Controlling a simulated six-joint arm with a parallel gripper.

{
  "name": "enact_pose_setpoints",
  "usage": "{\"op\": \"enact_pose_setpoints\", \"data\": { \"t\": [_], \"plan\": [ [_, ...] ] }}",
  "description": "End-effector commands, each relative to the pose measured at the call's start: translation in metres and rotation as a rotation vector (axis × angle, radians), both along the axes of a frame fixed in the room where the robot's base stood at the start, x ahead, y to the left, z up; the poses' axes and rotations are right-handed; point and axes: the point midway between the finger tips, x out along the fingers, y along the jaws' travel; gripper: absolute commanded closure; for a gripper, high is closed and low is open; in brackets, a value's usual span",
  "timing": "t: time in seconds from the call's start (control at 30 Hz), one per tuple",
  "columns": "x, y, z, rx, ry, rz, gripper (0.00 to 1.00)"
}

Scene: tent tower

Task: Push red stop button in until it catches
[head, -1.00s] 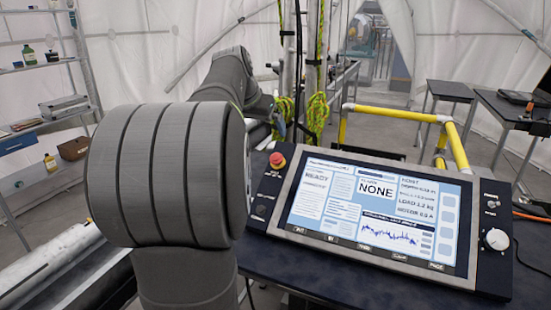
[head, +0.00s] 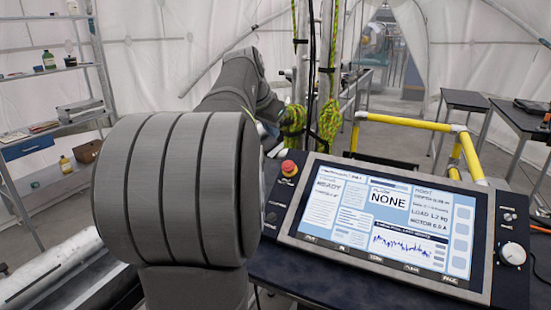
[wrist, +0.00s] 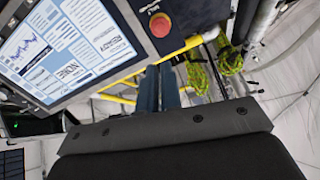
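The red stop button (head: 289,168) is a round red cap on a pale collar at the top left corner of the control panel (head: 281,215). In the wrist view the red button (wrist: 161,25) is at the top centre, beside the screen. My gripper (wrist: 159,72) shows there as two dark fingers close side by side, with nothing seen between them. The fingers point toward the button's side and look apart from it; depth is hard to judge. In the head view my thick grey arm hides the gripper. I cannot tell whether the button is pressed in.
The lit screen (head: 385,220) fills the panel's middle, with a white knob (head: 512,254) at its right. Yellow rails (head: 405,123) stand behind the panel. Yellow-green ropes (head: 330,120) hang on poles behind the button. A shelf (head: 45,75) stands at the left.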

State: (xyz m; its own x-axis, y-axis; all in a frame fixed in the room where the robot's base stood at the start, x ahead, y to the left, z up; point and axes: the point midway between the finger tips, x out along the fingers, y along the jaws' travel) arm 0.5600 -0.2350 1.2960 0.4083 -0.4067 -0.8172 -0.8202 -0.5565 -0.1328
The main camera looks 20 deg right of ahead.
Motion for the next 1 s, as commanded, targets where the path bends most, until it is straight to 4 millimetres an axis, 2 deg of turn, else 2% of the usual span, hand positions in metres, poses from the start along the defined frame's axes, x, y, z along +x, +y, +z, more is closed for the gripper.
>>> {"op": "enact_pose_setpoints", "data": {
  "t": [0.6, 0.8, 1.0],
  "plan": [
    [0.003, -0.006, -0.017, 0.406, -0.422, -0.798, 1.0],
    [0.004, -0.008, -0.021, 0.502, -0.518, -0.98, 1.0],
    [0.004, -0.008, -0.022, 0.544, -0.56, -1.058, 1.0]
  ]
}}
